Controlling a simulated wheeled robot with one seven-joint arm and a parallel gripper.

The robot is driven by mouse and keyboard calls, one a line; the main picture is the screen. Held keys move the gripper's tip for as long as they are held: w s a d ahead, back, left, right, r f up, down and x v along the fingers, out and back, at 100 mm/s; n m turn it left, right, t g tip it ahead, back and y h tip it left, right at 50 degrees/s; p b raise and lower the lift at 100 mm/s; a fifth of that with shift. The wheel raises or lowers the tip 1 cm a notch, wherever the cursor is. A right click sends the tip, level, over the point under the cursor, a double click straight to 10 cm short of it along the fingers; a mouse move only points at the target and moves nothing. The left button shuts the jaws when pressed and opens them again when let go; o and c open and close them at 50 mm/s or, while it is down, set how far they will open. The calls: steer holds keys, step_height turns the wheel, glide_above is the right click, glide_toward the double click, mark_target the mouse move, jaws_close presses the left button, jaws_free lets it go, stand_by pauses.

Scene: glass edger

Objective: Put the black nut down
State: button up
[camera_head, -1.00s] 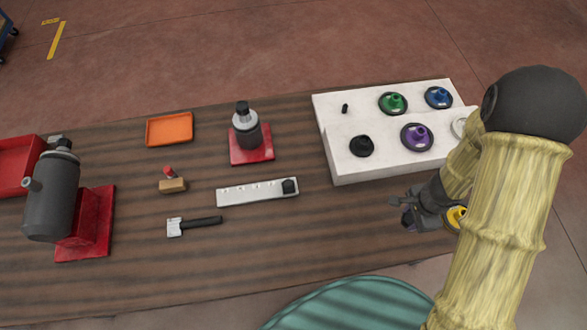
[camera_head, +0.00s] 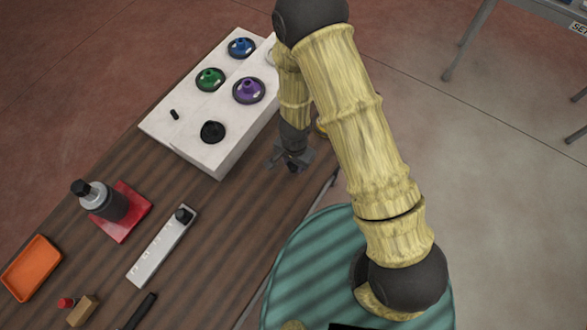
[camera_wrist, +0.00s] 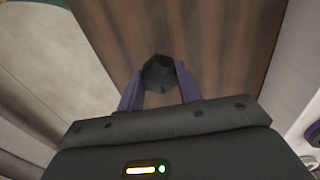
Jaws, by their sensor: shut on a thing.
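The black nut (camera_wrist: 159,70) is a small dark faceted piece between the purple fingers of my gripper (camera_wrist: 160,90) in the wrist view, with wood tabletop behind it. In the head view my gripper (camera_head: 289,164) is over the table's front part, beside the near right side of the white stand. The nut is hard to make out there. The gap between nut and table cannot be told.
The white stand (camera_head: 228,160) bears green (camera_head: 210,79), blue (camera_head: 241,48), purple (camera_head: 249,90) and black (camera_head: 212,132) round pieces. A pale holed bar (camera_head: 155,257), a bottle on a red base (camera_head: 123,218) and an orange tray (camera_head: 31,268) lie left. Bare wood (camera_head: 240,220) lies between bar and gripper.

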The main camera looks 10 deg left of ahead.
mark_target(294, 169)
step_height(294, 169, down, 4)
steer(key=shift+f+b, duration=0.1)
steer(key=shift+b, duration=0.65)
steer(key=o, duration=1.1)
step_height(294, 169, up, 12)
steer(key=p, duration=0.5)
